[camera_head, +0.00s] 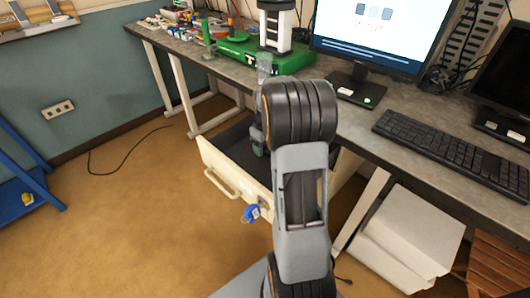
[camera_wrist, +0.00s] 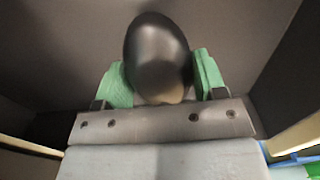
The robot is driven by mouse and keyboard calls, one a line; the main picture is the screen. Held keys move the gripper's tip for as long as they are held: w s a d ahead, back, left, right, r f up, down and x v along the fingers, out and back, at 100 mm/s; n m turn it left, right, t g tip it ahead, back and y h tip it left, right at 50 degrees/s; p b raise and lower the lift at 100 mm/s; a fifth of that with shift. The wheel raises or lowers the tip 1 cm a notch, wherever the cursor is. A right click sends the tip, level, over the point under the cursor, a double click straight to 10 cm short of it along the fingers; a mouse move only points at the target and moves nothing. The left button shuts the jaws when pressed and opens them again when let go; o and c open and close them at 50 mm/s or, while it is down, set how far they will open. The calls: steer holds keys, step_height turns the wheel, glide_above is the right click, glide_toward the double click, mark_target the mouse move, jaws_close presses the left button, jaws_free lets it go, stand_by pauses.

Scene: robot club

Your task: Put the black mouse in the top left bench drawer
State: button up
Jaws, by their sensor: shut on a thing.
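The black mouse (camera_wrist: 157,52) is held between the green fingers of my gripper (camera_wrist: 162,80) in the wrist view. The gripper is shut on it. In the head view the drawer (camera_head: 232,169) under the bench is pulled open, with a cream front, a handle and a dark inside. My gripper (camera_head: 258,146) is low at the drawer there, mostly hidden by my arm. The wrist view shows dark drawer surfaces around the mouse. I cannot tell whether the mouse touches the drawer floor.
A key with a blue tag (camera_head: 251,213) hangs at the drawer front. The bench top (camera_head: 375,136) carries a keyboard (camera_head: 455,152), a monitor (camera_head: 384,35) and a green-based machine (camera_head: 270,55). A white box (camera_head: 405,235) stands under the bench at right. The floor at left is mostly clear.

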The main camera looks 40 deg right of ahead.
mark_target(265, 152)
steer(key=shift+w+f, duration=0.15)
steer(key=shift+f, duration=1.6)
steer(key=shift+f+b, duration=0.2)
steer(key=shift+b, duration=0.15)
steer(key=o, duration=0.9)
steer(key=shift+o, duration=0.2)
steer(key=shift+r, duration=0.1)
